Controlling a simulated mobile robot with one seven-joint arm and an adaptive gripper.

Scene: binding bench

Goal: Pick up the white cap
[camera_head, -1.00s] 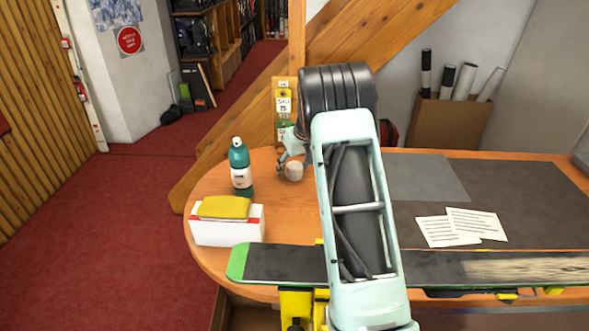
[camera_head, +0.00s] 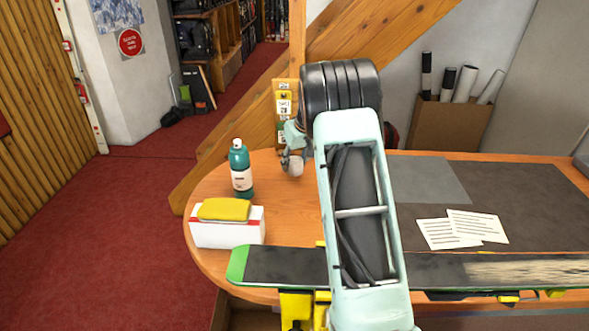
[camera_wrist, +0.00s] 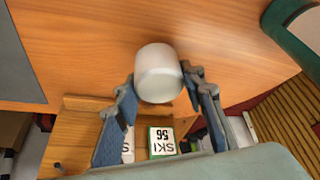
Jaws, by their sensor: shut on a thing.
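The white cap (camera_wrist: 158,75) is a small, smooth white cylinder between the two fingertips of my gripper (camera_wrist: 160,82) in the wrist view. The fingers are shut on its sides. In the head view the cap (camera_head: 295,167) is small, just below my gripper (camera_head: 290,157), above the far left part of the wooden bench top (camera_head: 287,215). I cannot tell exactly how high it is above the wood. My arm hides part of the bench to the right of it.
A teal bottle with a white top (camera_head: 240,170) stands left of the cap. A white box (camera_head: 228,232) with a yellow cloth (camera_head: 224,209) is nearer. A ski or board (camera_head: 280,264) lies along the front edge. Papers (camera_head: 462,229) lie at the right.

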